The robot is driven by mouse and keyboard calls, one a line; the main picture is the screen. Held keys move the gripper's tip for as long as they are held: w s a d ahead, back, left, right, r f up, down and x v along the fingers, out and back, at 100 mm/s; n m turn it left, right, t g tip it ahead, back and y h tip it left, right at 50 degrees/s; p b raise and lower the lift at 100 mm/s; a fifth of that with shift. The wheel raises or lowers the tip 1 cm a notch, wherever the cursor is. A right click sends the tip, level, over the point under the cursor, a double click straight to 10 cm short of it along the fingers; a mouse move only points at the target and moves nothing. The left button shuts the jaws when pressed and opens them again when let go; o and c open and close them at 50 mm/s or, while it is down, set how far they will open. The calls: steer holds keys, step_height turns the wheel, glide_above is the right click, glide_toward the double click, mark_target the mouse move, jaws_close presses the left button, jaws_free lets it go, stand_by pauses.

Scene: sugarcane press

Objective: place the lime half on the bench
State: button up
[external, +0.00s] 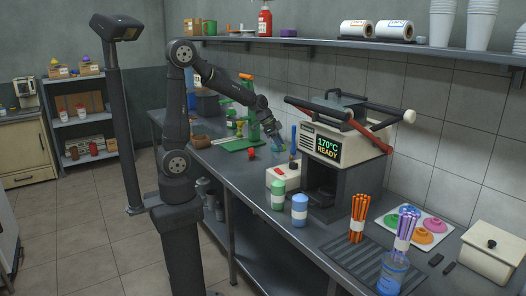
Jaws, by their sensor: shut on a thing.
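My gripper (280,147) is over the middle of the bench, to the left of the press with the 170°C READY display. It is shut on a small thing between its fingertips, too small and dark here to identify. I cannot make out the lime half for certain in this view. The grey bench (236,172) runs from the back left to the front right, with bare surface in front of my gripper.
A cream box with a red knob (283,177) stands just below my gripper. Green (278,195) and blue (299,209) shakers stand in front. A green stand (247,110) and a red round thing (251,153) are to the left. The press (340,145) has long handles.

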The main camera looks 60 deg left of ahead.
steer(key=s+d+f+m+g, duration=0.15)
steer(key=s+d, duration=0.25)
steer(key=d, duration=1.1)
steer(key=s+d+m, duration=0.2)
steer(key=s+d, duration=0.3)
steer(key=d, duration=1)
steer(key=s+d+f, duration=0.2)
steer(key=s+d, duration=0.2)
steer(key=d, duration=0.3)
steer(key=s+d+f+h, duration=0.1)
steer(key=s+d+f, duration=0.15)
steer(key=d, duration=0.45)
steer(key=s+d+f, duration=0.2)
steer(key=s+d, duration=0.3)
steer(key=d, duration=0.2)
glide_above(348, 251)
steer(key=s+a, duration=0.1)
steer(key=a, duration=0.1)
steer(key=f, duration=0.6)
steer(key=shift+s+d+f, duration=0.1)
steer(key=shift+d, duration=0.15)
steer(key=shift+f, duration=2.05)
steer(key=shift+f, duration=0.15)
steer(key=o, duration=1)
steer(key=shift+c, duration=0.2)
